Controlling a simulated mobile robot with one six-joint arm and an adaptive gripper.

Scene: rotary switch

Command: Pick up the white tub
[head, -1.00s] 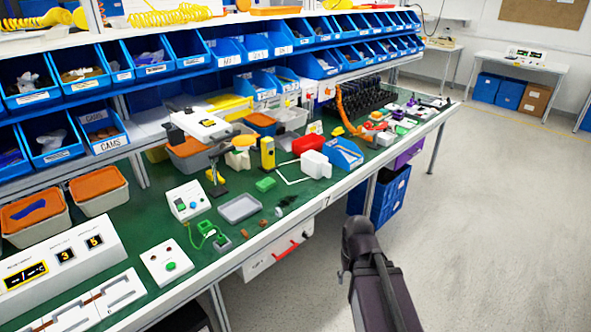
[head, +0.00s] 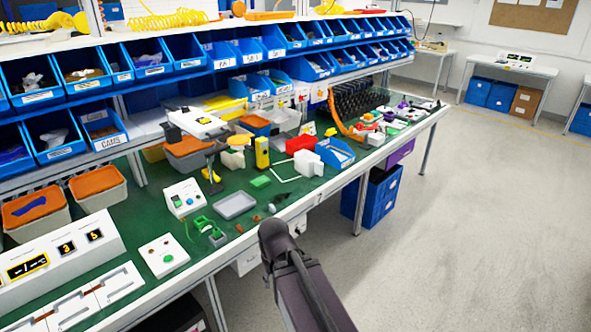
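A white tub (head: 308,163) stands on the green worktop near the bench's front edge, right of the middle of the head view. It sits between a red box (head: 301,144) behind it and a blue open bin (head: 336,153) to its right. Its inside is too small to make out. My dark arm rises from the bottom of the view, in front of the bench, apart from the tub. No gripper fingers show, so I cannot see whether my gripper is open or shut.
A yellow upright block (head: 262,152), a grey tray (head: 235,206) and a green block (head: 260,181) lie left of the tub. Racks of blue bins (head: 236,56) overhang the bench's back. Blue crates (head: 383,196) stand beneath it. The floor (head: 450,230) at right is clear.

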